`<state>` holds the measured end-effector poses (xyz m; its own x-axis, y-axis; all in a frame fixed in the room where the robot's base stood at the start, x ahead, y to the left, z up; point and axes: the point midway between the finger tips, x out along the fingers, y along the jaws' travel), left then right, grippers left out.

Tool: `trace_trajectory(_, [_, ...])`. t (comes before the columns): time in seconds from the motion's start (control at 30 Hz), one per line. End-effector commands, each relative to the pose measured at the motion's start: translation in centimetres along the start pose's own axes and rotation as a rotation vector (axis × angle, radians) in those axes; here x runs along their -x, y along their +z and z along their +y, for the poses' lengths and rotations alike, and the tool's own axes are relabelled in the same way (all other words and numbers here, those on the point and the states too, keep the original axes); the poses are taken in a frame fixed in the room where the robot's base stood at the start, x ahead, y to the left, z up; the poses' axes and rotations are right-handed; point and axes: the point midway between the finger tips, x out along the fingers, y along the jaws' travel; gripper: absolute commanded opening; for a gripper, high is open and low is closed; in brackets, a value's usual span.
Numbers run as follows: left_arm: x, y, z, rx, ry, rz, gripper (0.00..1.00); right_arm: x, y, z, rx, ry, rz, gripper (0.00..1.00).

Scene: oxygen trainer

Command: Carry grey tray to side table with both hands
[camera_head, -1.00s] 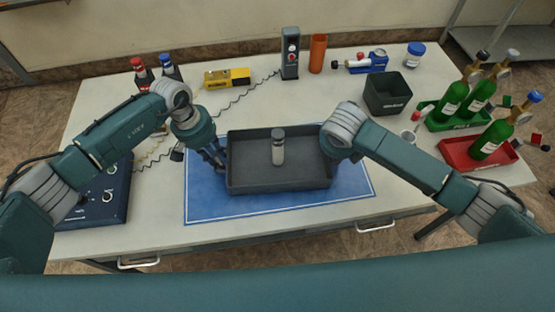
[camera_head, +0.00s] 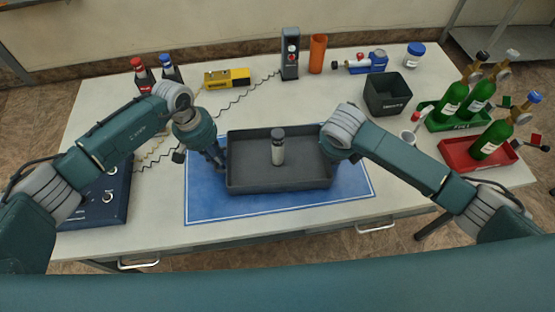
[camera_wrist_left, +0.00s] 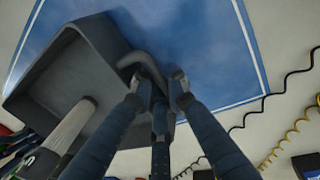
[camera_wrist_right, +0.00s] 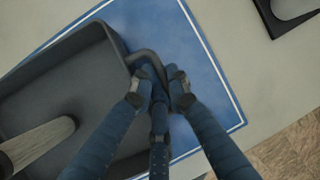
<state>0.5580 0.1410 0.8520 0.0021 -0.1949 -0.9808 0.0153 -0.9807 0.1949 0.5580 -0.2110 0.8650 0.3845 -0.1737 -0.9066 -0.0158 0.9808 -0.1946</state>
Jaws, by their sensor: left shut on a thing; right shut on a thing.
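The grey tray (camera_head: 240,178) is on the blue mat (camera_head: 208,207) in the middle of the table. A small grey cylinder with a dark cap (camera_head: 278,150) stands upright in it. My left gripper (camera_head: 218,160) is at the tray's left end, and in the left wrist view its fingers (camera_wrist_left: 160,92) are closed around the tray's handle. My right gripper is at the tray's right end, its fingers mostly hidden behind the wrist in the head view. In the right wrist view its fingers (camera_wrist_right: 160,90) are closed on the other handle. I cannot tell whether the tray is lifted.
A dark open box (camera_head: 387,96) stands behind to the right. Green bottles stand in the green tray (camera_head: 440,124) and red tray (camera_head: 458,158) at right. A dark blue control box (camera_head: 108,200) is at left. A shelf stands at the far right.

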Motion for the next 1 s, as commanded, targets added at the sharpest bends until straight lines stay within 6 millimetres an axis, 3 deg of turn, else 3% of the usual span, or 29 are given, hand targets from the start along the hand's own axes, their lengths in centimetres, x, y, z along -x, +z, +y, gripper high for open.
trace_trajectory(0.43, [4.6,-0.1,0.9,0.000,0.000,0.001,0.00,4.2,1.8,-1.0,-0.001,-0.001,-0.001,0.00])
trace_trajectory(1.0, [4.8,-0.1,0.9,0.001,0.000,0.001,0.00,4.4,1.9,-1.0,-0.002,-0.002,-0.001,0.00])
